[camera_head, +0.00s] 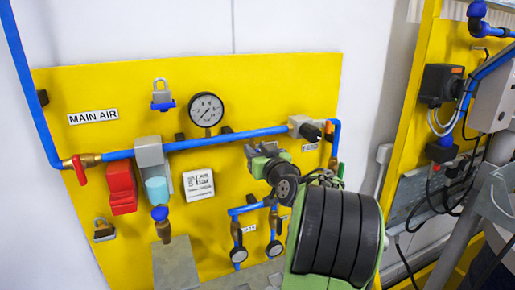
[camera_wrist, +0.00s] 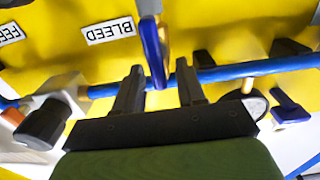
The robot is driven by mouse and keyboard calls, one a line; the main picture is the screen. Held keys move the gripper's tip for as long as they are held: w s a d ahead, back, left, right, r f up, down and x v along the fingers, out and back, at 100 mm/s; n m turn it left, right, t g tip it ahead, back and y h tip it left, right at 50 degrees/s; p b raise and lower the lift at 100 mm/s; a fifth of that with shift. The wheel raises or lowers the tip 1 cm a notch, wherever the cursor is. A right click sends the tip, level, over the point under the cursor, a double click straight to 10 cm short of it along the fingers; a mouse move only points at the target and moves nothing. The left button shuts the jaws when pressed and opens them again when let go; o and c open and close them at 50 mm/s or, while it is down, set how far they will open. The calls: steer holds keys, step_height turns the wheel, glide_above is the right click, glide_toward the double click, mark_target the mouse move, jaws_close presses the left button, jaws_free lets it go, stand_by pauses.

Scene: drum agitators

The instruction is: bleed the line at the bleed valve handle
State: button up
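My gripper (camera_wrist: 158,68) is open, with one dark finger on each side of the handle's lower end. A gap shows between the handle and each finger; I cannot tell how deep the handle sits between them.
The yellow panel (camera_head: 235,88) carries a blue pipe (camera_head: 228,136), a pressure gauge (camera_head: 207,109) and a red-handled valve (camera_head: 80,168). A black knob (camera_wrist: 42,124) is left of my fingers in the wrist view.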

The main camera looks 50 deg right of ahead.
jaws_close()
steer(key=shift+f+m, duration=0.1)
steer(key=shift+m, duration=0.2)
steer(key=shift+s+d+f+m+b, duration=0.25)
steer(key=shift+d+f+m, duration=0.2)
steer(key=shift+m, duration=2.4)
steer(key=shift+s+d+f+m+b, duration=0.3)
steer(key=shift+f+m, duration=0.2)
steer(key=shift+m, duration=2.4)
steer(key=shift+s+d+f+m+b, duration=0.2)
steer(key=shift+d+f+m, duration=0.25)
steer(key=shift+m, duration=2.4)
steer(key=shift+f, duration=0.1)
